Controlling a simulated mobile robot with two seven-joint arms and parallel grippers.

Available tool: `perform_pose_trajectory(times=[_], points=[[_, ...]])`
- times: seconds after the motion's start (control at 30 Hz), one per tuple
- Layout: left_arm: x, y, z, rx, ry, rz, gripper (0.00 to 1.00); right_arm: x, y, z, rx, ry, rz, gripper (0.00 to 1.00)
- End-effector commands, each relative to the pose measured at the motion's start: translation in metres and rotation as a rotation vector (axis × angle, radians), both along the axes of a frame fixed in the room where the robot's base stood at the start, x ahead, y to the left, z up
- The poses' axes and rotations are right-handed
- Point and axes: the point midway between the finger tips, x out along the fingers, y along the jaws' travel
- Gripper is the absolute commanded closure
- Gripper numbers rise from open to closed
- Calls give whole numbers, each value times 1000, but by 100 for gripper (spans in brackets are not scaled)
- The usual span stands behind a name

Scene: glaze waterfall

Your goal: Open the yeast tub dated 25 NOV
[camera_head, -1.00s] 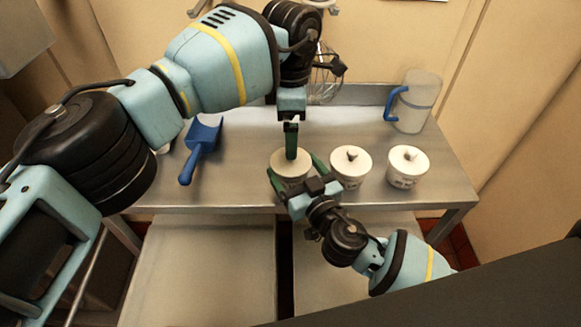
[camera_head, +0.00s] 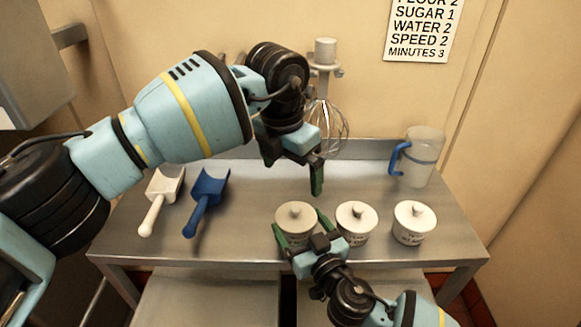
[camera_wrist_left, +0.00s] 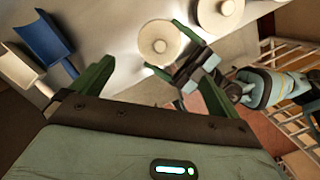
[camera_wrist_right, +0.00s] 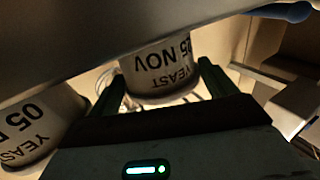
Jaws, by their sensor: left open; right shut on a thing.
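The yeast tub dated 25 NOV (camera_head: 295,233) is the leftmost of three white lidded tubs on the steel table. Its lid (camera_head: 295,215) with a round knob sits on top. My right gripper (camera_head: 300,243) is shut around the tub's body from the front. In the right wrist view the label "YEAST 25 NOV" shows upside down on the tub (camera_wrist_right: 160,75) between the fingers. My left gripper (camera_head: 316,182) is open and empty, raised above and behind the tub. The left wrist view shows the lid (camera_wrist_left: 160,43) beyond its spread fingers.
Two more lidded tubs (camera_head: 356,222) (camera_head: 414,222) stand to the right; the nearer one's partial label begins "05". A white scoop (camera_head: 160,200) and a blue scoop (camera_head: 207,200) lie left. A jug (camera_head: 422,155) stands back right, a whisk (camera_head: 328,125) behind my left gripper.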

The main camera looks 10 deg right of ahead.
Motion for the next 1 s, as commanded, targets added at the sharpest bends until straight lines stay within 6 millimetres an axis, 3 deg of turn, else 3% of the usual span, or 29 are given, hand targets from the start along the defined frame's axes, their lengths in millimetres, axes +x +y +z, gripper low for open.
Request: perform_pose_trajectory(times=[0.2,0.37,0.8,1.0], points=[[0,0,-1,-2,0,9,0,0,0,0,0,0,0,57],[1,-2,-14,-1,2,8,0,0,0,0,0,0,0,57],[7,-10,-84,-1,3,7,0,0,0,0,0,-1,0,57],[9,-14,-108,-3,2,7,0,0,0,0,0,-1,0,57]])
